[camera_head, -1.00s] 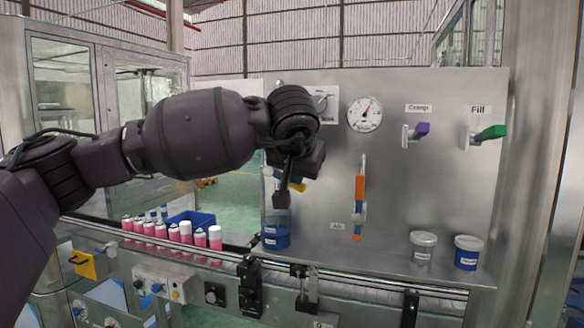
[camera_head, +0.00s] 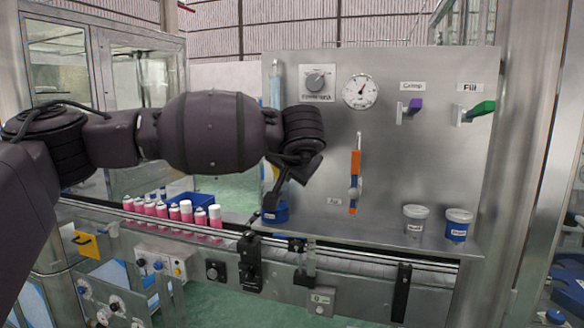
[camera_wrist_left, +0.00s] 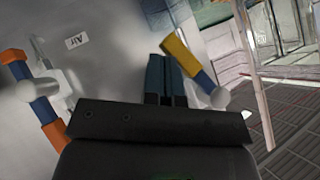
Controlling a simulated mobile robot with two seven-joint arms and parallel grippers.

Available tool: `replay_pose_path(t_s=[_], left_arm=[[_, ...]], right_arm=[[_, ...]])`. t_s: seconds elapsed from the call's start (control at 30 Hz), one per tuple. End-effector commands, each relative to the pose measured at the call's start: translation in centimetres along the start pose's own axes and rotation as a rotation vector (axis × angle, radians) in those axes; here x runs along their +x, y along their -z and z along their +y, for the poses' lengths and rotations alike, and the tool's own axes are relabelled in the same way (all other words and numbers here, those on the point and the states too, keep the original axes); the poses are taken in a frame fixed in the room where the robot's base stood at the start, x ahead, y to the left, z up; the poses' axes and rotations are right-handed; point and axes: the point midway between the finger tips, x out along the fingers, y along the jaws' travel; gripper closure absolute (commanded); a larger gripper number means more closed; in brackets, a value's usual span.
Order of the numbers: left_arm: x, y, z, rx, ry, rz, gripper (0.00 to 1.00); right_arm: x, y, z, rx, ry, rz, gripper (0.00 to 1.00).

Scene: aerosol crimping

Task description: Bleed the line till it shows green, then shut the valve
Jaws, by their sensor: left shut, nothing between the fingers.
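In the head view my wrist mostly hides that valve. A pale blue sight tube (camera_head: 275,84) stands at the panel's left edge, its lower part hidden; I see no green in it. My right gripper is not in view.
The panel (camera_head: 420,150) also carries a grey knob (camera_head: 317,80), an orange air lever (camera_head: 355,163), a purple crimp handle (camera_head: 415,105) and a green fill handle (camera_head: 482,108). Two lidded tubs (camera_head: 459,225) stand on the ledge. Several pink cans (camera_head: 150,208) stand at left.

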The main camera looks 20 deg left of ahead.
Motion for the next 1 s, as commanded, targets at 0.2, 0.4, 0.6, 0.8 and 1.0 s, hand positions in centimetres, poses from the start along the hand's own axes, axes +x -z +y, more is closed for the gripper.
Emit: replay_pose_path(t_s=[0.2,0.4,0.6,0.8,1.0], left_arm=[[0.4,-0.4,-0.2,-0.002,-0.001,-0.002,1.0],[0.5,-0.5,-0.2,-0.002,-0.001,-0.002,1.0],[0.5,-0.5,-0.2,-0.002,-0.002,-0.001,1.0],[0.5,-0.5,-0.2,-0.002,-0.002,-0.001,1.0],[-0.2,0.0,0.3,-0.001,-0.002,0.0,1.0]], right_arm=[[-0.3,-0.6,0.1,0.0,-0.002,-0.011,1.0],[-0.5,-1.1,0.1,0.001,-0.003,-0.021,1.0],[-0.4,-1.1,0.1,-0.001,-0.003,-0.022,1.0],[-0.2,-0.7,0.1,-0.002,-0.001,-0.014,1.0],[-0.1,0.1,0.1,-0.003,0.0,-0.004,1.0]])
